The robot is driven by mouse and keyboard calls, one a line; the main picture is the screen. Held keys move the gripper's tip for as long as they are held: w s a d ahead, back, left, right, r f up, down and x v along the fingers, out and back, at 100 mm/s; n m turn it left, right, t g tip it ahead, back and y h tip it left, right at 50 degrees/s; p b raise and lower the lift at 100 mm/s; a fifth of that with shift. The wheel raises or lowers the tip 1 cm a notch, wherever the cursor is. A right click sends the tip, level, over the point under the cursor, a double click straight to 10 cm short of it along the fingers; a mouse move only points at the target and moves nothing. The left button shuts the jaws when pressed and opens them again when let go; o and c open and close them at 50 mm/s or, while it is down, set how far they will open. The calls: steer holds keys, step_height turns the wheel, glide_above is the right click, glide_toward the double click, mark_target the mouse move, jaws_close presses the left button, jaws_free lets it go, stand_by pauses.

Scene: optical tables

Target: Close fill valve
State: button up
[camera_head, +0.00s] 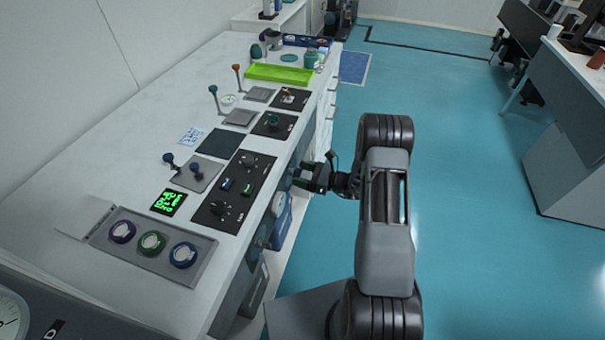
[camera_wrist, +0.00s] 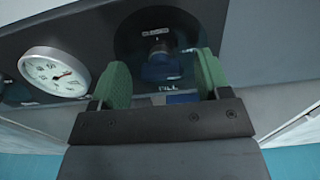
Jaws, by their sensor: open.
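Nothing is held. I cannot tell whether the fingers touch the knob. In the head view my gripper (camera_head: 304,178) is at the front face of the white bench, and the valve cannot be made out clearly there.
A round white gauge (camera_wrist: 54,72) sits left of the valve, close to the left finger. The white bench (camera_head: 130,115) carries control panels, levers and a green tray (camera_head: 278,74). Blue containers (camera_head: 278,222) show along its front. The teal floor (camera_head: 470,130) to the right is open.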

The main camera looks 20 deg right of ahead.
steer(key=shift+c, duration=0.3)
steer(key=c, duration=0.9)
steer(key=shift+o, duration=0.2)
steer(key=shift+f+b, duration=0.1)
steer(key=shift+b, duration=0.25)
steer(key=n+b, duration=0.6)
steer(key=b, duration=0.1)
steer(key=n+b, duration=0.3)
steer(key=b, duration=0.1)
steer(key=shift+s+a+f, duration=0.1)
steer(key=shift+f, duration=0.25)
steer(key=n+b, duration=0.6)
steer(key=b, duration=0.3)
steer(key=shift+f, duration=0.1)
steer(key=n+b, duration=0.1)
steer(key=b, duration=0.1)
steer(key=n+b, duration=0.1)
steer(key=shift+r+n+b, duration=0.2)
steer(key=shift+n+b, duration=0.1)
steer(key=shift+b, duration=0.05)
steer(key=shift+r+n, duration=0.1)
steer(key=shift+n, duration=0.2)
